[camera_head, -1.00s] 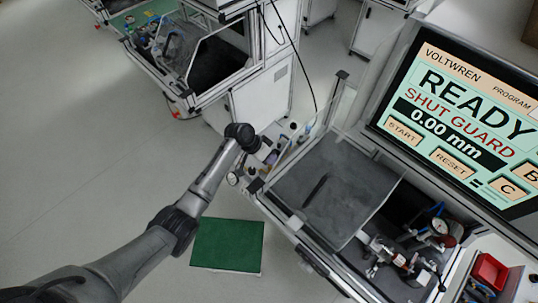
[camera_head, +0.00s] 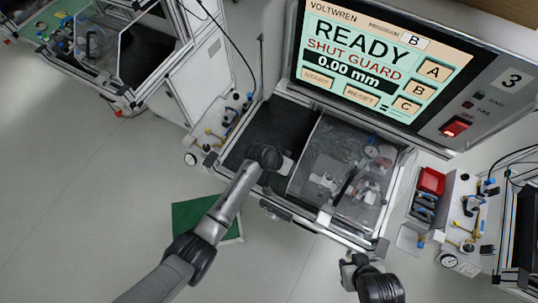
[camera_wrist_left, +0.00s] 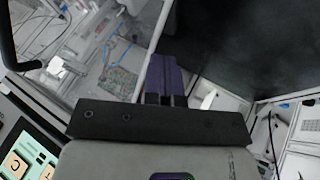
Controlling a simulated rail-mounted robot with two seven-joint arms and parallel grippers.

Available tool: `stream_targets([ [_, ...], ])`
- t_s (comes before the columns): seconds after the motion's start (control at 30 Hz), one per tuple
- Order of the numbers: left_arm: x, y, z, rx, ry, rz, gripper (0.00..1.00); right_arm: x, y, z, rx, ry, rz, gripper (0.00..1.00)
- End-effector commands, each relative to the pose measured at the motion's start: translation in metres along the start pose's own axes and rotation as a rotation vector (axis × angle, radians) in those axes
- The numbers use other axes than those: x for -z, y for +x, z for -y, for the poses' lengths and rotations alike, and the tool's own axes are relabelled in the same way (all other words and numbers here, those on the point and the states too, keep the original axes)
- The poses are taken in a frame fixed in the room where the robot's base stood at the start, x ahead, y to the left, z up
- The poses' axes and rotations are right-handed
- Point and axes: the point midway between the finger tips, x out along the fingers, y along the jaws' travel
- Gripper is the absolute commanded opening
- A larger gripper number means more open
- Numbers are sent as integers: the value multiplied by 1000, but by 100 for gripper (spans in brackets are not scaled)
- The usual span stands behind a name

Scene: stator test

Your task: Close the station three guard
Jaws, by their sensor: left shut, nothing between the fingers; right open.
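The station three guard (camera_head: 318,160) is a see-through smoky panel with a dark bar handle (camera_head: 345,183). It lies over the right part of the bay, above the gauge and clamp fixture (camera_head: 368,185). The dark left part of the bay (camera_head: 283,122) is uncovered. My left gripper (camera_head: 290,170) is at the guard's left edge; contact is unclear. In the left wrist view its purple fingers (camera_wrist_left: 165,80) are shut and empty, with the guard (camera_wrist_left: 110,60) and handle (camera_wrist_left: 22,62) at left. My right gripper (camera_head: 350,267) is open below the station's front edge, its fingertips hard to make out.
The screen (camera_head: 375,60) reads READY, SHUT GUARD, 0.00 mm. A panel (camera_head: 480,105) marked 3 has a red switch. A red bin (camera_head: 431,181) stands right of the bay. A green mat (camera_head: 195,213) lies on the floor. Another station (camera_head: 120,60) stands at upper left.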

Motion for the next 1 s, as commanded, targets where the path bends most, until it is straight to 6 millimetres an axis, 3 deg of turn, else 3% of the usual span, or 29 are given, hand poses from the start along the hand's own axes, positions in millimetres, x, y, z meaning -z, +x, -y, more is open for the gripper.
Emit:
stream_targets([
  [0.1,0,9,-19,-2,0,2,0,2,-4,1,3,3,0,43],
  [0.33,0,18,-34,0,-1,1,0,2,-6,2,6,7,0,43],
  [0.83,-1,21,-38,-3,-1,2,0,2,-6,0,2,3,1,43],
  [1.0,-1,17,-31,-1,-2,2,0,2,-8,-1,-2,-2,2,43],
])
